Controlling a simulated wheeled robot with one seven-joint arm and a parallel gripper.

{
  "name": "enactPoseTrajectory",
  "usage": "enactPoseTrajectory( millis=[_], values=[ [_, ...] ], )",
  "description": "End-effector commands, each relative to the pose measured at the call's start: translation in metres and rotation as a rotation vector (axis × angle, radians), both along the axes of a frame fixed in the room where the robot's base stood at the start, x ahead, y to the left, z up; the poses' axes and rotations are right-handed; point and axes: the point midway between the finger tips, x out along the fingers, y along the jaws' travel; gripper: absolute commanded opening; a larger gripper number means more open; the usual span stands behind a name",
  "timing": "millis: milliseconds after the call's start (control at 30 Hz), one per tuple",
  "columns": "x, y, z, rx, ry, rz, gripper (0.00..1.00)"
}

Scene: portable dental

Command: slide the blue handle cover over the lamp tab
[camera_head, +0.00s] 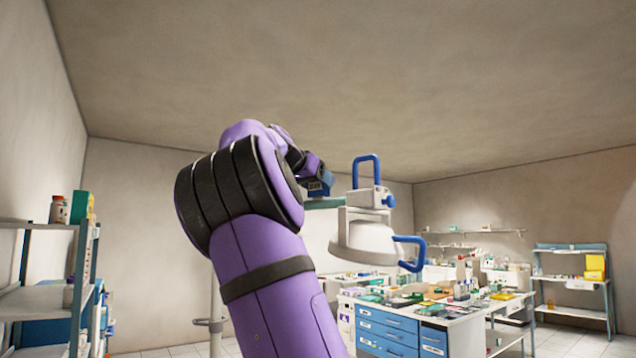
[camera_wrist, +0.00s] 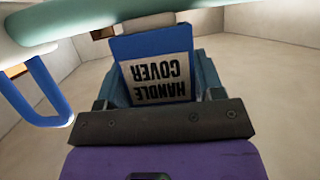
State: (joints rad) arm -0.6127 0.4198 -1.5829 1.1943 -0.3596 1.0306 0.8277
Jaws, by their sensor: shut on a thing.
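The blue handle cover (camera_wrist: 155,45) carries a white label reading "HANDLE COVER", upside down in the wrist view. My gripper (camera_wrist: 160,85) is shut on the cover, a finger at each side. In the head view the cover (camera_head: 319,188) shows small at the end of my purple arm, beside the lamp's pale green bar (camera_head: 325,203). The white lamp (camera_head: 365,236) hangs to the right. In the wrist view the green bar (camera_wrist: 75,22) crosses above and left of the cover. I cannot clearly make out the lamp tab, or whether the cover touches it.
The lamp has a blue loop handle on top (camera_head: 367,160) and another at its lower right (camera_head: 411,254). One blue loop is close on the left in the wrist view (camera_wrist: 40,95). A cluttered workbench (camera_head: 388,330) stands below, and a shelf (camera_head: 38,298) at left.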

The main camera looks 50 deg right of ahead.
Motion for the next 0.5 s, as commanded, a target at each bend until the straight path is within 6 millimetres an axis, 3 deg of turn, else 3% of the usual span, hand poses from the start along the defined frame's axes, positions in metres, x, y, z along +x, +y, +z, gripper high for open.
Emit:
enactPoseTrajectory(
  millis=[133, 167, 267, 500],
  values=[
    [0.0, 0.0, 0.0001, 0.0, 0.0, 0.0, 0.39],
    [0.0, 0.0, 0.0, 0.0, 0.0, 0.0, 0.68],
    [0.0, 0.0, 0.0, 0.0, 0.0, 0.0, 0.91],
    [-0.0001, 0.0, 0.0, 0.0, 0.0, 0.0, 0.91]
  ],
)
